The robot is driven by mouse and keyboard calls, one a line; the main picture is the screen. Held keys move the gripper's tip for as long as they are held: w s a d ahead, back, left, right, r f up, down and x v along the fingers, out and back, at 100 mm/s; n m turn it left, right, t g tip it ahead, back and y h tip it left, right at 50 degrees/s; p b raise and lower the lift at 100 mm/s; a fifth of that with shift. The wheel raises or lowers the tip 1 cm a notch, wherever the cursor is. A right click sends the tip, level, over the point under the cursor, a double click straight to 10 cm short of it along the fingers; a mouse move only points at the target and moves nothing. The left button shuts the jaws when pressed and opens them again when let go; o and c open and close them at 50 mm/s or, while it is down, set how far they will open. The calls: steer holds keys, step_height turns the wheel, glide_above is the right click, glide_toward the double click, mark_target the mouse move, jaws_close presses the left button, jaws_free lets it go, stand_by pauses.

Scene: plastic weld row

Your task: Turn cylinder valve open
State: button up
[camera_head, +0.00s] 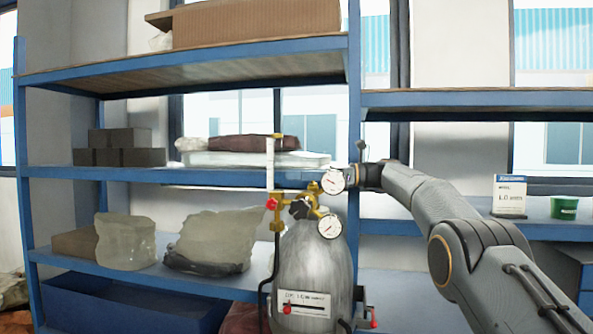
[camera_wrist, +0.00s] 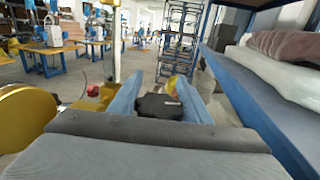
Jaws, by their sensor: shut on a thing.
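The grey gas cylinder (camera_head: 313,262) stands upright in front of the shelf, with a brass valve and regulator (camera_head: 311,193) on top. Two round gauges, an upper one (camera_head: 332,181) and a lower one (camera_head: 330,226), face me. A black knob (camera_head: 300,209) shows on the brass body. In the wrist view, the blue fingers of my gripper (camera_wrist: 162,82) are on both sides of a black lobed knob (camera_wrist: 160,107), shut on it. I cannot tell whether both views show the same knob. In the head view, the fingers are largely hidden behind the upper gauge.
A blue shelf rack (camera_head: 190,176) stands close behind the cylinder, with wrapped bags and boxes on it. A red knob (camera_head: 271,204) sits left of the regulator. Open floor with workbenches lies beyond in the wrist view.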

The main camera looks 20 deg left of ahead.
steer(key=shift+w+d+f, duration=0.1)
steer(key=shift+d, duration=0.05)
steer(key=o, duration=1)
steer(key=shift+w+d, duration=0.15)
steer(key=shift+d, duration=0.05)
steer(key=shift+o, duration=0.2)
steer(key=shift+s+a, duration=0.2)
steer(key=shift+a, duration=0.05)
steer(key=v, duration=0.8)
steer(key=shift+a, duration=0.1)
